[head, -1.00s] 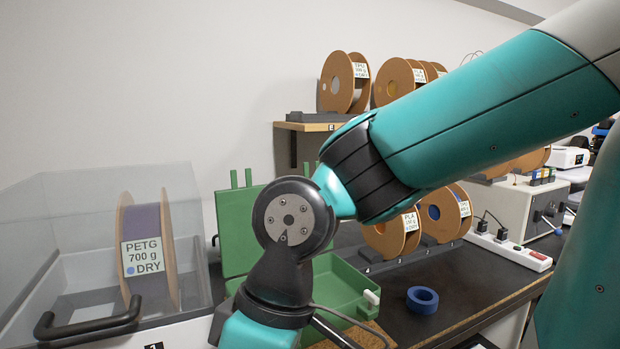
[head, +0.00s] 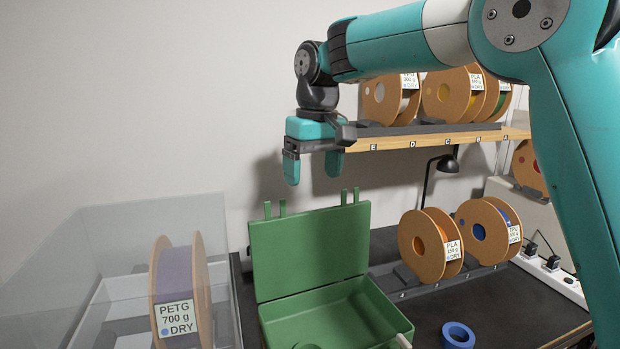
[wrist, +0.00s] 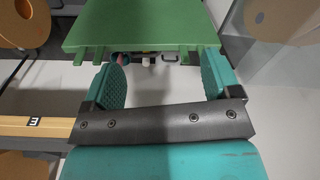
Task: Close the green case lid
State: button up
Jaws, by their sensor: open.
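The green case (head: 330,318) stands on the dark bench with its lid (head: 310,252) upright and open, hinged at the back. Two pairs of green latch tabs stick up from the lid's top edge. My gripper (head: 318,168) is open and empty, above and behind the lid's top edge, pointing down. In the wrist view, the lid (wrist: 140,25) lies beyond my open fingertips (wrist: 165,78), with a gap between them.
A clear box with a PETG spool (head: 180,295) stands left of the case. A blue tape ring (head: 458,335) lies to the right. Spools (head: 430,245) stand behind it, and a wooden shelf (head: 440,138) with more spools is close to my gripper's right.

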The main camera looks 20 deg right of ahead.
jog(key=w+d+r+m+p, duration=0.2)
jog(key=w+r+p, duration=0.3)
jog(key=w, duration=0.4)
jog(key=p, duration=0.2)
send_near(311, 238)
jog(key=w+f, duration=0.4)
jog(key=w, duration=0.1)
jog(key=shift+d+f, duration=0.25)
jog(key=shift+f, duration=0.1)
